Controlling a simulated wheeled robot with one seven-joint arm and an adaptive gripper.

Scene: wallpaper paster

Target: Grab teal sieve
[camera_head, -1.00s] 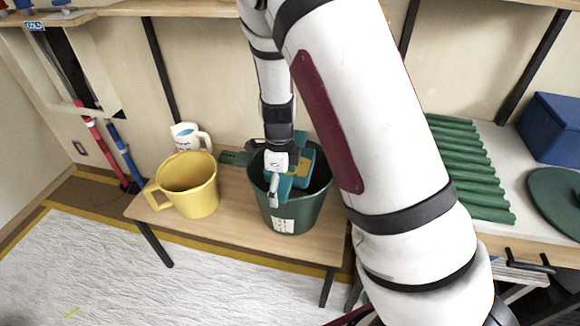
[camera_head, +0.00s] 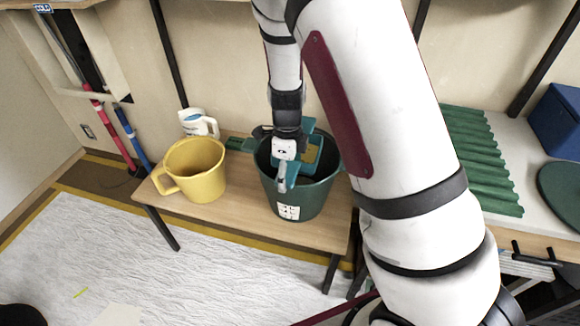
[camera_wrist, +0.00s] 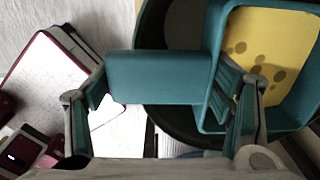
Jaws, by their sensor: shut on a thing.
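The teal sieve (camera_head: 322,147), with a yellow middle, is at the mouth of a dark green bucket (camera_head: 302,200). In the wrist view the sieve (camera_wrist: 213,115) shows a teal rim around a yellow, spotted face, with a broad teal handle block to its left. My gripper (camera_head: 284,168) is over the bucket and shut on the sieve's handle. In the wrist view the handle lies between the two fingers of my gripper (camera_wrist: 160,105). The bucket's dark rim (camera_wrist: 150,25) curves around the sieve. I cannot tell whether the sieve touches the bucket.
A yellow mug (camera_head: 196,172) and a white jug (camera_head: 198,122) stand left of the bucket on the wooden bench (camera_head: 235,205). A green flat object (camera_head: 237,143) lies behind. Green corrugated sheeting (camera_head: 478,165) and a blue box (camera_head: 556,122) are at right. Open floor (camera_head: 95,250) lies in front.

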